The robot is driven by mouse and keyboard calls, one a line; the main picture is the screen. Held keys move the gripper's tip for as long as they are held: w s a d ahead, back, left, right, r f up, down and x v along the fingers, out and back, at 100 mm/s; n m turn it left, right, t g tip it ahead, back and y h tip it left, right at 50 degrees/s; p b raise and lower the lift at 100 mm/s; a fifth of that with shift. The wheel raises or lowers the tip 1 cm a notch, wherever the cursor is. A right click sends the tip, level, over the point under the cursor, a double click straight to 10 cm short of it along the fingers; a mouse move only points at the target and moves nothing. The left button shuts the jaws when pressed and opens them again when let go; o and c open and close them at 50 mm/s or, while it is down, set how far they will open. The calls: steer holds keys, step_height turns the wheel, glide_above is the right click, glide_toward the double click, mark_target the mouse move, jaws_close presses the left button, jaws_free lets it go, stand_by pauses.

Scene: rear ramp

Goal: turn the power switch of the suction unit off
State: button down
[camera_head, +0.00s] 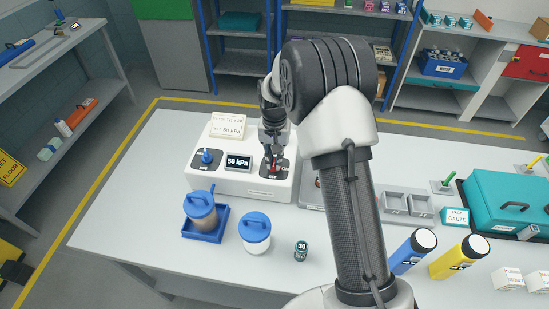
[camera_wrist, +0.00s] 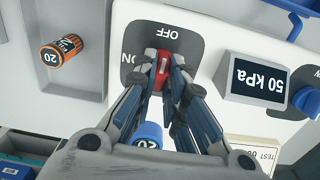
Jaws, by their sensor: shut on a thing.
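The suction unit (camera_head: 241,186) is a white box on the table, with a lit display (camera_head: 238,162) reading 50 kPa and a blue knob (camera_head: 207,156) on its left. Its power switch is a red handle (camera_wrist: 162,66) on a dark plate (camera_wrist: 190,45) marked OFF and ON. In the wrist view OFF is above the handle and ON is to its left. My gripper (camera_head: 272,165) is shut on the red handle, one finger on each side. It also shows in the wrist view (camera_wrist: 163,76). The fingers hide part of the handle, so its exact setting is unclear.
A lidded jar (camera_head: 201,212) in a blue tray, a blue-lidded pot (camera_head: 255,236) and a small dark canister (camera_head: 301,251) stand in front of the unit. A grey tray with an orange canister (camera_wrist: 62,50) lies beside it.

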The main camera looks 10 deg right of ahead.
steer(key=c, duration=1.6)
jaws_free()
steer(key=shift+c, duration=0.2)
step_height(320, 180, up, 12)
